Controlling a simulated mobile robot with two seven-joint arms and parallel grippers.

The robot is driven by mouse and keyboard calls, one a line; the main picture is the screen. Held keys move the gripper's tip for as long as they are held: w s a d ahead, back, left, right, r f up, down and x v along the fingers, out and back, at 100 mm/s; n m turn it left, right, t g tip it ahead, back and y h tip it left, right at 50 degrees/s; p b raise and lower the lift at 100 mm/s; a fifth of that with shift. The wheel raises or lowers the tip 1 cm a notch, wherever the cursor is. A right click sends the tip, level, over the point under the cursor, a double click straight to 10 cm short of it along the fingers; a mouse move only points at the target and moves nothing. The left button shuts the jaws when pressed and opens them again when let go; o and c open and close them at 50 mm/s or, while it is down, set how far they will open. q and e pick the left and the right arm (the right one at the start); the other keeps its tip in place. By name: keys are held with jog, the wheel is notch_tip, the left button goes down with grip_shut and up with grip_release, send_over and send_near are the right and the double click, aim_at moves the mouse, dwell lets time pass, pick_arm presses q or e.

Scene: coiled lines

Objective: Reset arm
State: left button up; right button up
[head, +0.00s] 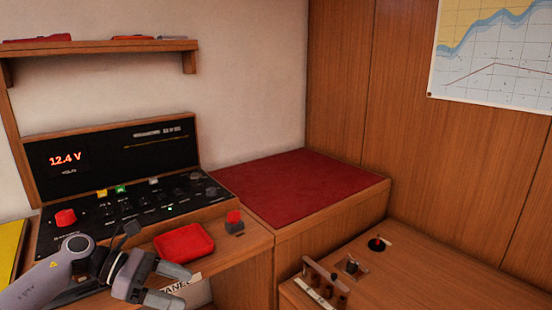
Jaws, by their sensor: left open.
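My left arm comes in from the lower left. My left gripper (180,286) is open and empty, in front of the wooden desk's front edge, below and left of a red tray. Its two fingers point to the right and stand apart. My right gripper and arm are not in the head view.
The desk carries a black switch panel (130,208) with a red knob (65,218), the red tray (184,244) and a small red-topped block (234,222). A red-topped bench (300,185) stands behind. At right, a wooden counter (420,275) has a rack and small levers.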

pick_arm(q)
jog(key=s+d+f+n+t+h, duration=0.15)
jog(key=d+n+t, duration=0.35)
jog(key=n, duration=0.6)
jog(key=s+d+f+n+t+h, duration=0.1)
jog(key=s+d+f+n+t, duration=0.25)
jog(key=n+t, duration=0.5)
jog(key=s+a+f+n+g+y, duration=0.2)
jog(key=s+f+n+y, duration=0.4)
jog(key=n, duration=0.8)
jog(key=s+a+f+n+g+y, duration=0.3)
jog(key=s+f+n+y, duration=0.4)
jog(key=s+f+n, duration=0.4)
jog(key=s+a+n, duration=0.1)
jog(key=n, duration=0.3)
jog(key=shift+a+f, duration=0.2)
jog(key=shift+a, duration=0.05)
